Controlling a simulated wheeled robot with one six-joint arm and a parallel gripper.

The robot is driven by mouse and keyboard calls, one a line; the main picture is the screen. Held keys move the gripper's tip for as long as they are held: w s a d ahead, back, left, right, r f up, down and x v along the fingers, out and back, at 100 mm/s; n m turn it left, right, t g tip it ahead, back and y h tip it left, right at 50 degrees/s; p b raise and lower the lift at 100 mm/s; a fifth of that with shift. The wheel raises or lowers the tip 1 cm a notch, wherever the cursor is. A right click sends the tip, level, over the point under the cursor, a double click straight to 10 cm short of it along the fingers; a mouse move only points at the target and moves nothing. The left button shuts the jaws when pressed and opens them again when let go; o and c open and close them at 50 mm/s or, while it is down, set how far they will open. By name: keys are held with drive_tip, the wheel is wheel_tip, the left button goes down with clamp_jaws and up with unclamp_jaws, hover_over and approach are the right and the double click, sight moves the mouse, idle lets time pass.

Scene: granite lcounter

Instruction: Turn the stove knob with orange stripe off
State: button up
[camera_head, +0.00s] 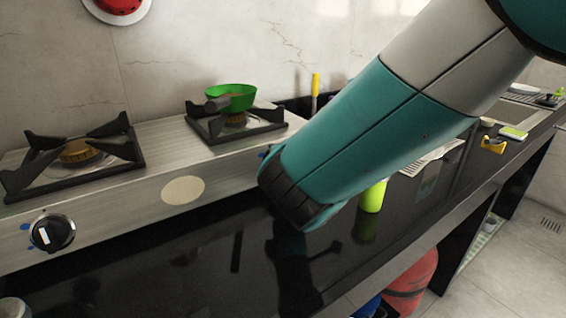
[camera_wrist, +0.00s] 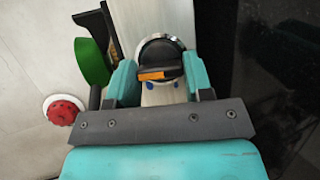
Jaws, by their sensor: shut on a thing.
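The stove knob with the orange stripe (camera_wrist: 159,48) is black with a silver rim in the wrist view. Its orange stripe lies nearly level across the handle in that picture. My gripper (camera_wrist: 160,66) has one teal finger on each side of the knob's handle and is shut on it. In the head view my arm hides this knob and my gripper. The stove (camera_head: 130,195) is a silver two-burner unit. Its other knob (camera_head: 53,232), black with a white stripe, is at the left of the front panel.
A green pan (camera_head: 229,97) sits on the right burner; the left burner (camera_head: 75,152) is bare. A lime-green cup (camera_head: 373,196) stands on the black counter (camera_head: 170,262) right of the stove, near my arm. A yellow item (camera_head: 493,144) lies farther right. A red round object (camera_head: 119,5) is on the wall.

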drive_tip(key=o, duration=0.9)
drive_tip(key=v, duration=1.7)
drive_tip(key=shift+s+b, duration=0.2)
drive_tip(key=shift+b, duration=0.15)
